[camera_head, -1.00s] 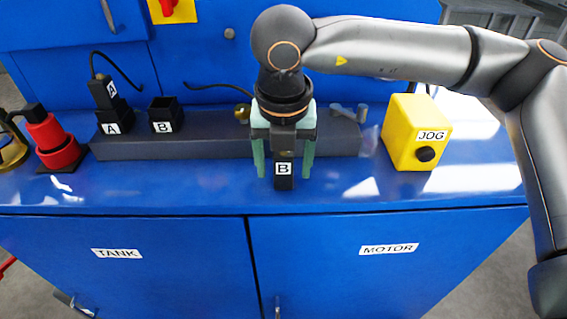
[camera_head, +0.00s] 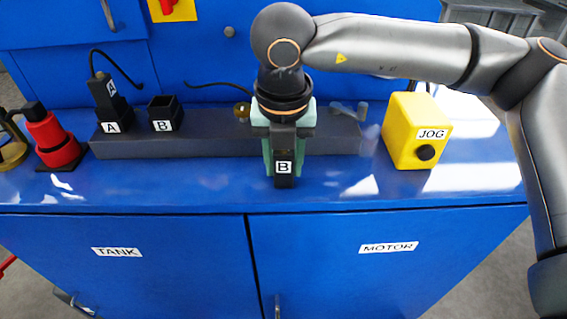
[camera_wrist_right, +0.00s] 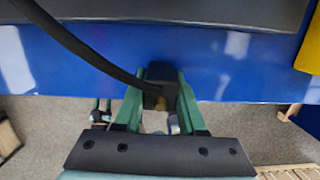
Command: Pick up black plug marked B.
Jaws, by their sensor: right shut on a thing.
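The black plug marked B (camera_head: 284,168) is upright at the front of the blue bench top, below the hand, its white label facing the head camera. My right gripper (camera_head: 282,165) points down and is shut on the plug, with its green fingers on either side. In the right wrist view the dark plug (camera_wrist_right: 160,88) sits between the green fingertips of the gripper (camera_wrist_right: 160,92), and a black cable runs from it to the upper left. Whether the plug touches the bench top is hard to tell. My left gripper is not in view.
A dark grey rail (camera_head: 200,146) lies behind, bearing the black socket marked B (camera_head: 165,114) and a plugged socket marked A (camera_head: 112,120). A red device (camera_head: 52,142) stands left, a yellow JOG box (camera_head: 412,130) right. The bench front between them is mostly clear.

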